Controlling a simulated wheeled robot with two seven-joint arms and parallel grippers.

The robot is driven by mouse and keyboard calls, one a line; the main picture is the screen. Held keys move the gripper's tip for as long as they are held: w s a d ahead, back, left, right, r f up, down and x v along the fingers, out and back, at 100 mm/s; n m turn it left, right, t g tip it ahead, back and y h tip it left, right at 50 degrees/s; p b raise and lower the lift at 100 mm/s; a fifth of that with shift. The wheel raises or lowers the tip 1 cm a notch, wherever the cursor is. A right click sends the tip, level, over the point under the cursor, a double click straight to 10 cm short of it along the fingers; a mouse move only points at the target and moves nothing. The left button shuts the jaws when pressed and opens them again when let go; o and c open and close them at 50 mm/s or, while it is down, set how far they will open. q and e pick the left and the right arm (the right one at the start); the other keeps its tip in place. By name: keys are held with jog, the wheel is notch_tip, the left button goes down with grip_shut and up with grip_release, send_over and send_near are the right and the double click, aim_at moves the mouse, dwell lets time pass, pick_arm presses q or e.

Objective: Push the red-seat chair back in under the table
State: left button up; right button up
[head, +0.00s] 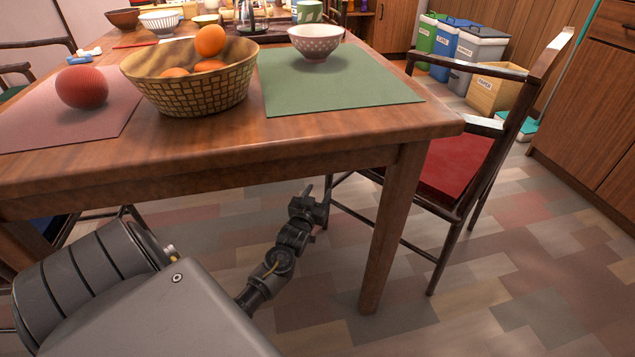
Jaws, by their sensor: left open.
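The red-seat chair (457,165) stands at the table's right side, its dark wooden back (512,115) facing right. Part of its seat is under the tabletop and hidden by the table's corner and near leg; the rest sticks out to the right. The wooden table (290,138) fills the upper left and middle. My left gripper (318,193) is open and empty, low under the table's near edge, left of the near table leg (393,230). It is close to a thin dark chair leg; I cannot tell whether they touch. My right gripper is out of view.
A fruit basket (195,90), a red ball-like object (82,87) and a patterned bowl (315,42) stand on the table. Recycling bins (470,55) and a paper box (497,87) stand behind the chair. Cabinets (600,110) line the right. Floor (520,280) at front right is clear.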

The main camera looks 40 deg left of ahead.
pick_arm(q)
jog(key=shift+w, duration=0.1)
jog(key=b+x, duration=0.6)
jog(key=x, duration=0.4)
jog(key=shift+w+a, duration=0.15)
jog(key=shift+w, duration=0.15)
grip_shut()
dwell(1.3)
